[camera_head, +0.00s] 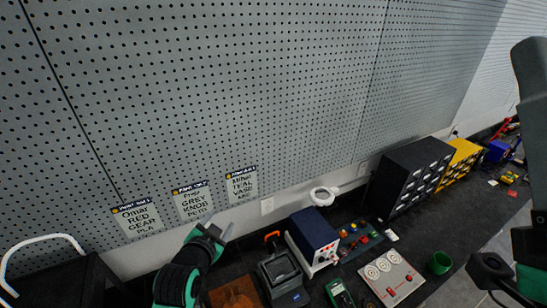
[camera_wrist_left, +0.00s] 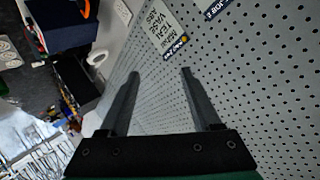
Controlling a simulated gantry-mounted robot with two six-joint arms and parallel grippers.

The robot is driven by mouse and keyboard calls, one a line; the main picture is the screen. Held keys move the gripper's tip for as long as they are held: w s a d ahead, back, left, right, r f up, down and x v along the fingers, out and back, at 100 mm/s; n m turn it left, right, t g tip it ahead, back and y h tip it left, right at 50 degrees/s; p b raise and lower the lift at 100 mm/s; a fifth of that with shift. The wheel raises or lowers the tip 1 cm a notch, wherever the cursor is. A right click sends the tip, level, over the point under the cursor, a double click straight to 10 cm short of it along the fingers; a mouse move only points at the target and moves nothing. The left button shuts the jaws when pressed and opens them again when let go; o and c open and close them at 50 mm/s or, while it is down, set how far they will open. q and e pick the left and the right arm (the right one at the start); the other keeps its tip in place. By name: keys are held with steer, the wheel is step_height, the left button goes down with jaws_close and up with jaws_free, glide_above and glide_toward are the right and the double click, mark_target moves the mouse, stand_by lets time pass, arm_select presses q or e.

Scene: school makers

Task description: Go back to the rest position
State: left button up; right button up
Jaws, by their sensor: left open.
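My left gripper (camera_head: 220,232) is raised at the lower middle of the head view, in front of the grey pegboard (camera_head: 230,90). In the left wrist view its two fingers (camera_wrist_left: 160,74) are spread apart with nothing between them. The pegboard and part of a printed label (camera_wrist_left: 170,28) show behind the fingers. My right arm (camera_head: 532,110) shows only in part along the right edge of the head view. Its gripper cannot be made out there.
A blue and white bench unit (camera_head: 312,238), a handheld meter (camera_head: 340,293), a white panel (camera_head: 391,277), a green cup (camera_head: 439,262) and black drawers (camera_head: 410,175) crowd the dark bench.

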arm_select(q)
steer(key=s+a+r+n+t, duration=0.1)
steer(key=s+r+t, duration=0.15)
steer(key=r, duration=0.75)
steer(key=s+a+r+n+t, duration=0.1)
steer(key=s+r+t, duration=0.15)
steer(key=r, duration=0.75)
steer(key=s+a+r+n+t, duration=0.1)
steer(key=s+r+t, duration=0.15)
steer(key=r, duration=0.75)
steer(key=s+r+n+t, duration=0.4)
steer(key=s+r+t, duration=0.3)
steer(key=s+r, duration=0.95)
step_height(320, 180, down, 48)
steer(key=b, duration=4.5)
steer(key=shift+s+a+r+h+b, duration=0.25)
steer(key=shift+s+a+h+b, duration=0.05)
steer(key=shift+s+h, duration=0.15)
